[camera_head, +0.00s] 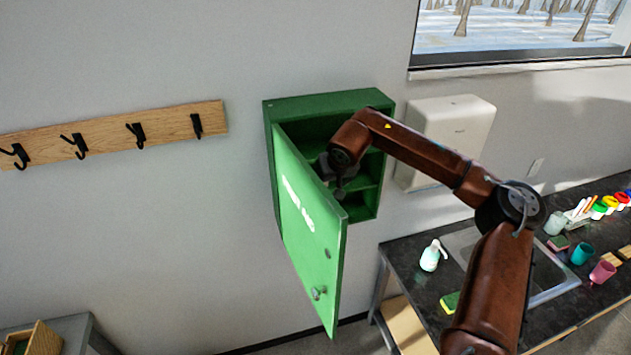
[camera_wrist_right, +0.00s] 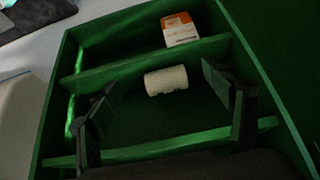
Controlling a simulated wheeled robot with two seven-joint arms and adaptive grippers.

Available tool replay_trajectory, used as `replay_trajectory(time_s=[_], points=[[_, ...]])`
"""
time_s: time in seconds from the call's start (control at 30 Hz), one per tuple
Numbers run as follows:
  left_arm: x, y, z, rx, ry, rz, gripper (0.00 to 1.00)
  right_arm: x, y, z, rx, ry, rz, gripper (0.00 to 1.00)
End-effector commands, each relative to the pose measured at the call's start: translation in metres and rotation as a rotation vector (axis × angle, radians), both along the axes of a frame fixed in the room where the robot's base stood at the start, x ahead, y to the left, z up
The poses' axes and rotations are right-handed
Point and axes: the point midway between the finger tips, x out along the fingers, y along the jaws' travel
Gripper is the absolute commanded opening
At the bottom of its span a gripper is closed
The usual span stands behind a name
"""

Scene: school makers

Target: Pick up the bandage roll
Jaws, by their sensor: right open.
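The bandage roll (camera_wrist_right: 166,80) is a white cylinder lying on its side inside the green cabinet (camera_head: 312,105), in the compartment below the box's shelf. It shows in the right wrist view, between and beyond the fingers; in the head view my arm and the door hide it. My right gripper (camera_wrist_right: 163,98) is open and empty, its fingers spread to either side of the roll without touching it. In the head view the right gripper (camera_head: 338,182) is at the cabinet's opening, partly hidden by the door. My left gripper is not in view.
The cabinet door (camera_head: 310,235) stands open. An orange-and-white box (camera_wrist_right: 180,29) sits on the shelf above the roll. A white dispenser (camera_head: 455,125) is on the wall right of the cabinet. A counter (camera_head: 400,275) with a sink, soap bottle (camera_head: 432,256) and cups is below right.

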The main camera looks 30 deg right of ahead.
Motion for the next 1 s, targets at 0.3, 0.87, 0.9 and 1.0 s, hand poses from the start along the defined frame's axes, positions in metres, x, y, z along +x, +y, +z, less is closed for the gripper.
replay_trajectory(time_s=[0.3,0.87,0.9,1.0], points=[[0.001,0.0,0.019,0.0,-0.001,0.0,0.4,0.054,-0.013,0.001,0.002,0.001,0.0,0.74],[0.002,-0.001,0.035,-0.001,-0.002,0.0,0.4,0.087,-0.02,-0.04,-0.001,0.001,0.002,0.74],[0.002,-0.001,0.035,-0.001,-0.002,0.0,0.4,0.088,-0.02,-0.042,-0.001,0.001,0.002,0.74],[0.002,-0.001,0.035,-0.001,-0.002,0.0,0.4,0.088,-0.021,-0.043,-0.001,0.0,0.001,0.74]])
